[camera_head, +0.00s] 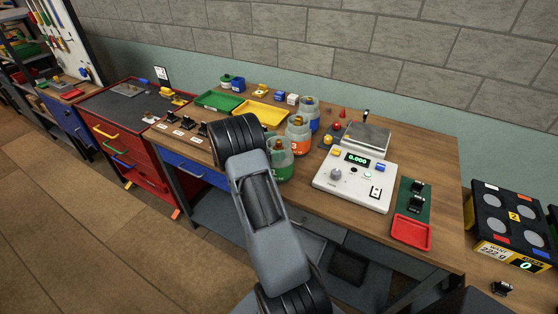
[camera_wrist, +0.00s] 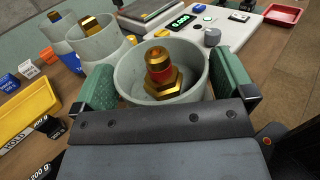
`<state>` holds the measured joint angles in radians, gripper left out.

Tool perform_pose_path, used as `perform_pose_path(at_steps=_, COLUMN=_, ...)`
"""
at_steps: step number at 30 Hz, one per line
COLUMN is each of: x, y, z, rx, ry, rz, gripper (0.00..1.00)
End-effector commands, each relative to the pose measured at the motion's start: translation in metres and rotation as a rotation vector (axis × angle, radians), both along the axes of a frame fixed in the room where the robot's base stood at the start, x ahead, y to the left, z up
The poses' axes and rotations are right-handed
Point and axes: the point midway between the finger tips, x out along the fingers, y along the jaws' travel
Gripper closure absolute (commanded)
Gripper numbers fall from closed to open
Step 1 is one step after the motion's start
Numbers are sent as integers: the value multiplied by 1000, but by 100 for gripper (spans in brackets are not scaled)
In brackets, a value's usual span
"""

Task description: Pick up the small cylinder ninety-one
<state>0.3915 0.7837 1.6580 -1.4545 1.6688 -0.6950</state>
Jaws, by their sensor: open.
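Three round grey-rimmed containers stand in a row on the workbench: a green one (camera_head: 281,158), an orange one (camera_head: 298,132) and a blue one (camera_head: 308,112). No number ninety-one is readable on any of them. In the wrist view, the nearest container (camera_wrist: 130,84) holds a brass hexagonal piece with a red ring (camera_wrist: 161,72). My gripper (camera_wrist: 166,86) is open, with one green finger on each side of this container. Whether the fingers touch its wall I cannot tell. Two more containers with brass pieces stand behind at the left. My gripper is hidden in the head view.
A white scale (camera_head: 352,183) reading 0.000 stands right of the containers, with a red tray (camera_head: 411,232) beyond it. Yellow (camera_head: 259,113) and green (camera_head: 218,101) trays and small black weights (camera_head: 185,122) are at the left.

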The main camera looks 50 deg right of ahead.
Motion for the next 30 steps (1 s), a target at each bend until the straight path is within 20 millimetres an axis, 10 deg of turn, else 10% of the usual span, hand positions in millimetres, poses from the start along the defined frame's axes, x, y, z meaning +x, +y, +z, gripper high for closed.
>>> perform_pose_path(at_steps=10, x=-3, y=-5, z=0, rx=0, ry=-1, rz=1, gripper=0)
perform_pose_path(at_steps=30, x=-3, y=-5, z=0, rx=-1, ry=-1, rz=1, gripper=64)
